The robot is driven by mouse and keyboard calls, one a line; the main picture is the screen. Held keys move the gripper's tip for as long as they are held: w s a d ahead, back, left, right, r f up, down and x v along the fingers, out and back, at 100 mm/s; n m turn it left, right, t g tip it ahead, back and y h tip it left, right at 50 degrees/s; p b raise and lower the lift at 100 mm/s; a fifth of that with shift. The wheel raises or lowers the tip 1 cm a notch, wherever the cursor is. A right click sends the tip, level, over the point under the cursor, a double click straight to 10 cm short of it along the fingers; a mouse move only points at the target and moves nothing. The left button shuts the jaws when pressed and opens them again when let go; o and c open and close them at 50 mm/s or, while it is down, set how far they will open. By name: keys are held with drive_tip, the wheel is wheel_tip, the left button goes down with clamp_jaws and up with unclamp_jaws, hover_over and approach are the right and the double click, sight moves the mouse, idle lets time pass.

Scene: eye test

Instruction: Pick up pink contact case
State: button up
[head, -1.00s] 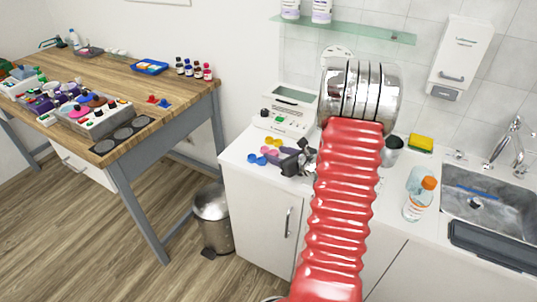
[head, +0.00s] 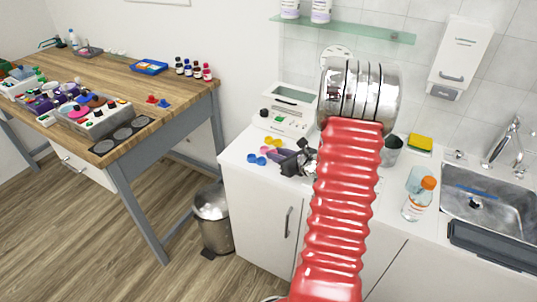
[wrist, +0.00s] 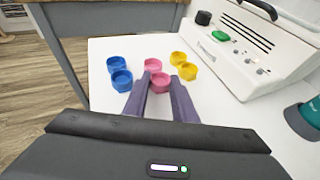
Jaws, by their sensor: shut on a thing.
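The pink contact case (wrist: 153,65), two round cups joined together, lies on the white counter between a blue and a yellow case. My gripper (wrist: 160,79) is shut on its nearer cup, one purple finger on each side. The farther cup sticks out past the fingertips. In the head view my gripper (head: 278,154) is low over the counter, and the pink case (head: 266,149) is partly hidden by it. The case appears to rest on the counter; I cannot see a gap under it.
The blue case (wrist: 121,75) lies just left and the yellow case (wrist: 184,65) just right. A white device (wrist: 250,50) stands behind to the right. A teal-lidded container (wrist: 304,120) is at the right edge. The counter's left edge is close to the blue case.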

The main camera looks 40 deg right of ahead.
drive_tip(key=shift+r, duration=0.1)
wheel_tip(320, 180, up, 10)
idle(0.7)
idle(0.5)
